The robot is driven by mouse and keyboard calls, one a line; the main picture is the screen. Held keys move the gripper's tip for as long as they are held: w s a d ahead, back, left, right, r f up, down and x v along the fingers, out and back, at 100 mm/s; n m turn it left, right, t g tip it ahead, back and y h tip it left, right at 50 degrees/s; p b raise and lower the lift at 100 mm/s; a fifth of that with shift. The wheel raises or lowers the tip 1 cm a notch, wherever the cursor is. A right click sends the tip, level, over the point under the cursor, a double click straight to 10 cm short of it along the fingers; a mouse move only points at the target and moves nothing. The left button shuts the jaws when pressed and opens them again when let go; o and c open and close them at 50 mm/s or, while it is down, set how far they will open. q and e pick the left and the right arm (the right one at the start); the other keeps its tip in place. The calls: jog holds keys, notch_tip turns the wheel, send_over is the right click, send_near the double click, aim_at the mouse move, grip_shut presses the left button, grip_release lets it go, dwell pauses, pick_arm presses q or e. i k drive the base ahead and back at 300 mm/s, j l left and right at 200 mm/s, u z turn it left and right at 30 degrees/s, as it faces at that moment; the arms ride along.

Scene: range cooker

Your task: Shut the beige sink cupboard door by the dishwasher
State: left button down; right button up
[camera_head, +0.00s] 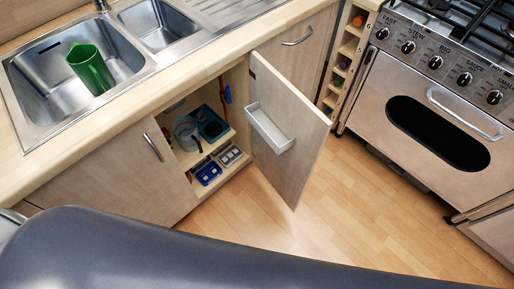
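The beige sink cupboard door (294,104) stands wide open, swung out over the floor to the right of its opening. A white rack (268,130) is fixed to the face I see. Next to the opening on the left is a shut beige cupboard door (118,178) with a bar handle. Neither of my grippers is in view. I cannot tell for sure which front is the dishwasher.
Shelves in the open cupboard (208,143) hold a grey jug, a teal item and blue boxes. The range cooker (440,115) is at right. The wooden floor (345,215) is clear.

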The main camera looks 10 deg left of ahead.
aim_at(289, 134)
jog(key=i+l+u, duration=0.15)
jog(key=u, duration=0.35)
jog(key=l+u, duration=0.3)
jog(key=u, duration=0.2)
jog(key=i+l+u, duration=0.1)
jog(key=l+u, duration=0.2)
jog(key=u, duration=0.15)
jog(key=l+u, duration=0.25)
jog(key=u, duration=0.25)
jog(key=l+u, duration=0.1)
jog(key=l, duration=0.35)
jog(key=k+l, duration=0.15)
jog(key=l, duration=0.25)
jog(key=l+u, duration=0.15)
jog(key=l, duration=0.25)
jog(key=k+l, duration=0.15)
jog(key=l, duration=0.3)
jog(key=k+l+u, duration=0.15)
jog(key=l, duration=0.25)
jog(key=i, duration=0.05)
